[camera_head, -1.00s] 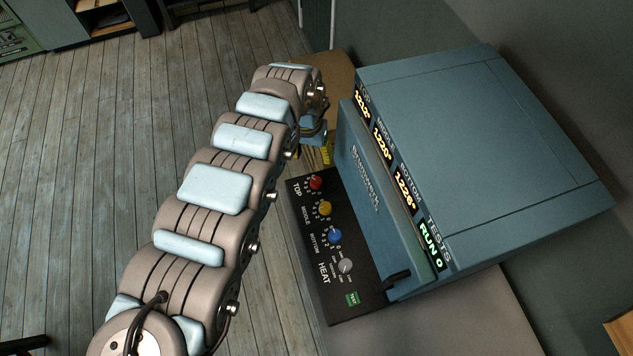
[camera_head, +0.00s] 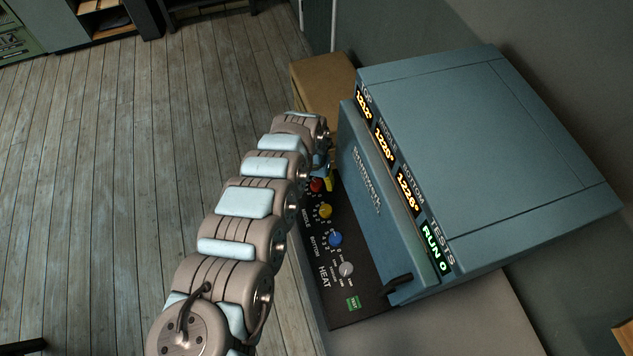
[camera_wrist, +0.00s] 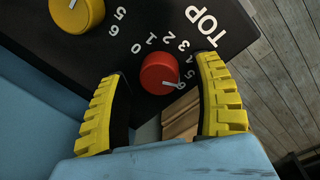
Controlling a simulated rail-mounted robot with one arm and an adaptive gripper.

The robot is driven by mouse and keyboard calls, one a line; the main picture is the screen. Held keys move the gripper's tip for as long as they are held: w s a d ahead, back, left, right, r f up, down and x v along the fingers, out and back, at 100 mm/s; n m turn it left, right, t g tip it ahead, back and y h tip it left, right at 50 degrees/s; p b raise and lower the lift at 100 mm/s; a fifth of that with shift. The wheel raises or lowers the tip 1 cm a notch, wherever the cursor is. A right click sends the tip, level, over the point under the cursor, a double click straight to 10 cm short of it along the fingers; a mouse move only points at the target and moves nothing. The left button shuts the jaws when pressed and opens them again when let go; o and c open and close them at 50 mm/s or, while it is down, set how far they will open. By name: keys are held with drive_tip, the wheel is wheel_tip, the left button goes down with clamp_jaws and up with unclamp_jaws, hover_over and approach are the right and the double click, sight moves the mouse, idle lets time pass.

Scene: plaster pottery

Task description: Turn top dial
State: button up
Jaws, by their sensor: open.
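The red top dial (camera_wrist: 160,73) sits on the kiln's black control panel beside the word TOP. Its white pointer is turned toward the lower right in the wrist view. My gripper (camera_wrist: 163,76) is open, with one yellow-padded finger on each side of the dial and a gap to both. In the head view, my gripper (camera_head: 328,174) is at the far end of the panel, partly hidden by my arm, and the red dial (camera_head: 317,185) shows just beside it.
The yellow middle dial (camera_head: 325,211) is close to the red one, with the blue bottom dial (camera_head: 335,239) and grey heat dial (camera_head: 346,269) further along. A green test button (camera_head: 353,303) and black handle (camera_head: 397,283) are at the near end. A brown box (camera_head: 322,85) stands behind.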

drive_tip(key=shift+f, duration=0.25)
clamp_jaws()
